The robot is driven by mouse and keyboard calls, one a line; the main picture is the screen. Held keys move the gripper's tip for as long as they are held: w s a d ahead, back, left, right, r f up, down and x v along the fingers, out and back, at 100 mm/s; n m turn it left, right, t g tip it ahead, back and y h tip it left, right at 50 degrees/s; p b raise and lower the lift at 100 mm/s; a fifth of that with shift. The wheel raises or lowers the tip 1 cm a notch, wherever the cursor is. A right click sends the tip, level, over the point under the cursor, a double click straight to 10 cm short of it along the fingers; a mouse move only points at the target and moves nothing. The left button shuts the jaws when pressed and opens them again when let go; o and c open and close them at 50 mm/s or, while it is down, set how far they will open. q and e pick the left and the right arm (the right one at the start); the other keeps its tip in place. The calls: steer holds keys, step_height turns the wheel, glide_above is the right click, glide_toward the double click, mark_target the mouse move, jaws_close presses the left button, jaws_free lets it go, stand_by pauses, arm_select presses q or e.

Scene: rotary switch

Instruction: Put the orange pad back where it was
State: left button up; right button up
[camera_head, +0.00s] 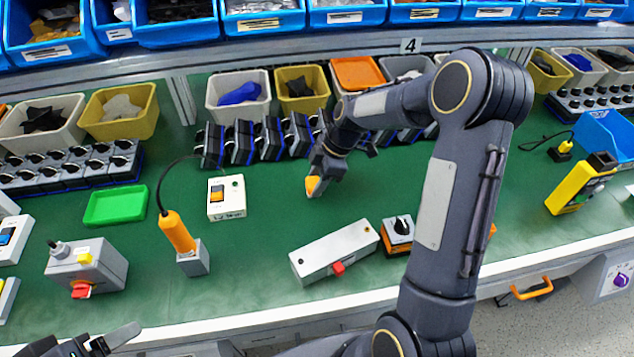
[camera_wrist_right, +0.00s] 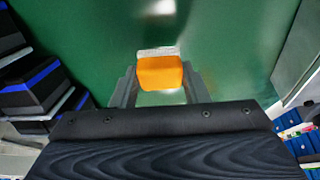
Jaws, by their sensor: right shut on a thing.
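My right gripper (camera_head: 314,180) hangs over the green mat near the middle of the bench. It is shut on the orange pad (camera_head: 312,186), a small orange block between its fingertips. In the right wrist view the pad (camera_wrist_right: 160,74) sits between the two fingers of the gripper (camera_wrist_right: 160,84), with a whitish strip along its far edge. In the head view the gripper partly hides the pad. I cannot tell whether the pad touches the mat. My left gripper (camera_head: 95,344) shows only partly at the bottom left edge, and its opening is unclear.
A white switch box (camera_head: 227,197) lies left of the right gripper. A grey box with a red button (camera_head: 335,252) and an orange-based rotary switch (camera_head: 397,233) are nearer the front. A row of dark switches (camera_head: 240,143) stands behind. Green mat (camera_head: 270,235) is bare between them.

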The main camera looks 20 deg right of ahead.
steer(key=shift+f, duration=0.8)
steer(key=shift+f, duration=0.1)
steer(key=o, duration=0.6)
steer(key=shift+f, duration=0.1)
steer(key=o, duration=0.5)
